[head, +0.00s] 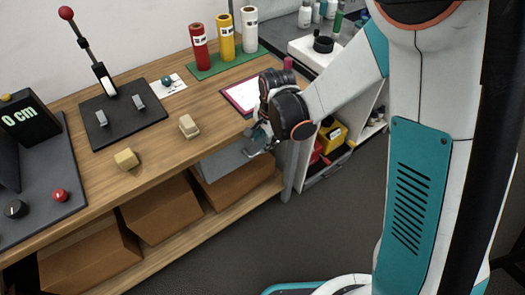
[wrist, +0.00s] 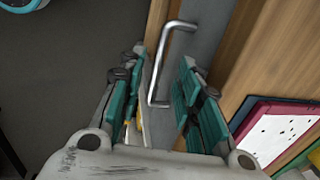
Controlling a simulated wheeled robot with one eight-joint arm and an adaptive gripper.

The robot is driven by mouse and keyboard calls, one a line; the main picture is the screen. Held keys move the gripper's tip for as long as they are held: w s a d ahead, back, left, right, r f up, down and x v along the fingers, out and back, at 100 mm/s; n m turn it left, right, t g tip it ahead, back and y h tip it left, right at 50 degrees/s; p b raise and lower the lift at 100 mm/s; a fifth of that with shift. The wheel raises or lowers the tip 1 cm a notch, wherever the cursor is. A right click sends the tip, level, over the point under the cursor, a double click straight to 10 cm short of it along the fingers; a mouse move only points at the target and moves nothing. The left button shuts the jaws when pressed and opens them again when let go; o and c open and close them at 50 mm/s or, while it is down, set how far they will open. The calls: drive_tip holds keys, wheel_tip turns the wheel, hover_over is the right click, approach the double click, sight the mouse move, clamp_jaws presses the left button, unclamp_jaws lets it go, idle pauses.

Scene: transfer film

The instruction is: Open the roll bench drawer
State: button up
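The roll bench drawer (head: 222,161) has a grey front under the wooden bench top, near the bench's right end. In the wrist view its grey front (wrist: 207,38) carries a silver bar handle (wrist: 163,62). My gripper (wrist: 160,100) is open, with its teal-padded fingers apart on either side of the handle's near end. A gap shows between the handle and each finger, and I cannot tell how deep the handle sits between them. In the head view my gripper (head: 258,140) is at the drawer front, and my wrist partly hides the handle area.
The bench top (head: 215,110) holds a lever plate (head: 125,120), red, yellow and white rolls (head: 226,37) and a clipboard (head: 243,94). Cardboard boxes (head: 160,210) fill the lower shelf. A white shelf unit with a yellow bin (head: 332,135) stands at right. The floor in front is clear.

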drive_tip(key=f, duration=0.2)
drive_tip(key=f+b, duration=0.1)
drive_tip(key=f, duration=0.1)
drive_tip(key=w+f, duration=0.1)
drive_tip(key=shift+a+f+b, duration=0.35)
drive_tip(key=shift+f, duration=0.05)
clamp_jaws()
